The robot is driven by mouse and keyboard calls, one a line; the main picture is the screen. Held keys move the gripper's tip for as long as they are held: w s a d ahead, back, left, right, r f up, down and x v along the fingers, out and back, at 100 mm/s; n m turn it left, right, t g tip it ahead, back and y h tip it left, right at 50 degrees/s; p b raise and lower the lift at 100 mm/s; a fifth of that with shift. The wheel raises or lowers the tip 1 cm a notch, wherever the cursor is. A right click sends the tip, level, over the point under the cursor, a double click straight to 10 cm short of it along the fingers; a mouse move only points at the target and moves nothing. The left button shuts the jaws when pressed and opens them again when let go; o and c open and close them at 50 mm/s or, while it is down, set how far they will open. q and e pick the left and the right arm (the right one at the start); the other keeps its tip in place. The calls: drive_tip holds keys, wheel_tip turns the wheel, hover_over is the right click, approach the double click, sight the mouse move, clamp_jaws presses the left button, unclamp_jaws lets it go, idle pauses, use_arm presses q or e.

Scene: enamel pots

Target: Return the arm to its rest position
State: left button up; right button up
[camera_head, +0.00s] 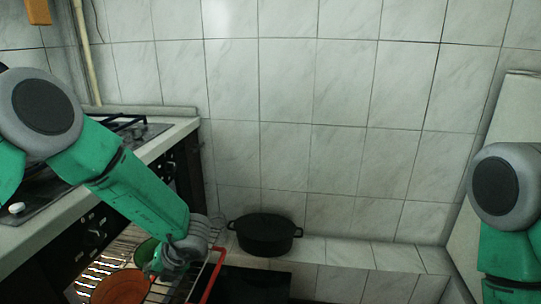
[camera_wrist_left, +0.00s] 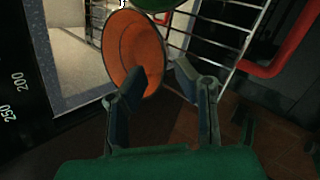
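My left arm reaches down from the left in the head view, with its wrist low over a wire rack (camera_head: 158,291). The left gripper (camera_wrist_left: 160,76) shows in the left wrist view with its two fingers apart and nothing between them.
A stove counter (camera_head: 45,222) with an oven front is at left. A red bar (camera_head: 211,277) runs beside the rack.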

use_arm(q)
drive_tip(key=s+d+f+n+h+p, duration=0.1)
drive_tip(key=s+n+h+p, duration=0.1)
drive_tip(key=s+n, duration=0.8)
drive_tip(key=s+d+f+n+h+p, duration=0.1)
drive_tip(key=s+d+n+h+p, duration=0.1)
drive_tip(key=s+n, duration=0.9)
drive_tip(key=s+d+f+n+g+h+p, duration=0.1)
drive_tip(key=s+f+n+h+p, duration=0.1)
drive_tip(key=s+n, duration=0.9)
drive_tip(key=shift+s+d+h+p, duration=0.2)
drive_tip(key=shift+s+h+p, duration=0.25)
drive_tip(key=shift+h, duration=0.25)
drive_tip(key=shift+w, duration=0.15)
drive_tip(key=shift+c, duration=0.4)
